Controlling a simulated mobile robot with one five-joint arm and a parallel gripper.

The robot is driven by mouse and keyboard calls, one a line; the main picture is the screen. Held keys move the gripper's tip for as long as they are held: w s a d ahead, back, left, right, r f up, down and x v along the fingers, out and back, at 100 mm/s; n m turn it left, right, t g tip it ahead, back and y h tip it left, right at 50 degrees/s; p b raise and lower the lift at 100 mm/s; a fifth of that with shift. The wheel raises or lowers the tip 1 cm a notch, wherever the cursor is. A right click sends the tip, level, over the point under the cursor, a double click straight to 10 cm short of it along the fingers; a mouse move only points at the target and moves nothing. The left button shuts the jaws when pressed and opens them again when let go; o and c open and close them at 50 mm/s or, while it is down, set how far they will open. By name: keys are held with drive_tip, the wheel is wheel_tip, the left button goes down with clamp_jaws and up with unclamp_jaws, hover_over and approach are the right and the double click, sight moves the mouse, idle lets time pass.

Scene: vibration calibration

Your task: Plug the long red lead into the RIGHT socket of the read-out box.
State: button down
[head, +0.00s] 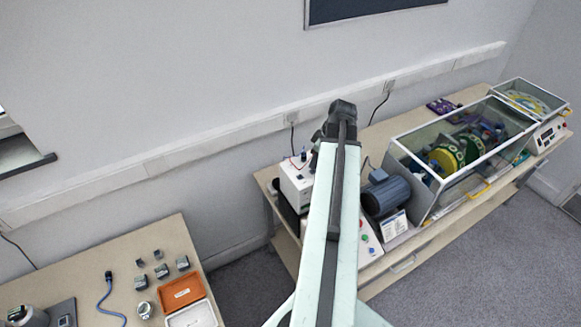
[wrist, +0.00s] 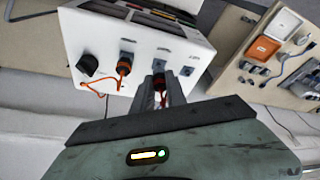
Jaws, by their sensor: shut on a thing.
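The white read-out box (head: 297,184) stands on the right-hand bench in the head view. Its face (wrist: 100,48) fills the upper left of the wrist view, with a black knob (wrist: 88,66) and a row of sockets. A dark plug with an orange-red lead (wrist: 124,67) sits at one socket. My gripper (wrist: 161,92) is shut in front of the face, on a dark plug with a bit of red (wrist: 163,99). The plug's tip is close to the face; I cannot tell whether it is in a socket. A blue-grey socket (wrist: 186,71) beside it looks empty.
A motor (head: 387,194) and a clear-sided rig (head: 465,150) stand right of the box. The left bench (head: 50,297) holds an orange case (head: 181,291), a blue lead (head: 104,297) and several small blocks. The wall is close behind both benches.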

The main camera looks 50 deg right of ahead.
drive_tip(key=shift+f, duration=0.15)
drive_tip(key=shift+f+b, duration=0.3)
drive_tip(key=shift+b, duration=0.05)
drive_tip(key=shift+f+b, duration=0.55)
drive_tip(key=shift+b, duration=0.05)
idle(2.3)
drive_tip(key=shift+s+a+m, duration=0.1)
drive_tip(key=shift+a+m, duration=0.1)
drive_tip(key=shift+m, duration=0.4)
drive_tip(key=m+h, duration=0.1)
drive_tip(key=m, duration=0.1)
drive_tip(key=shift+m, duration=0.4)
drive_tip(key=shift+a+m+h, duration=0.1)
drive_tip(key=shift+m+h, duration=0.3)
drive_tip(key=shift+m, duration=0.6)
drive_tip(key=shift+m+h, duration=0.3)
drive_tip(key=shift+m, duration=0.7)
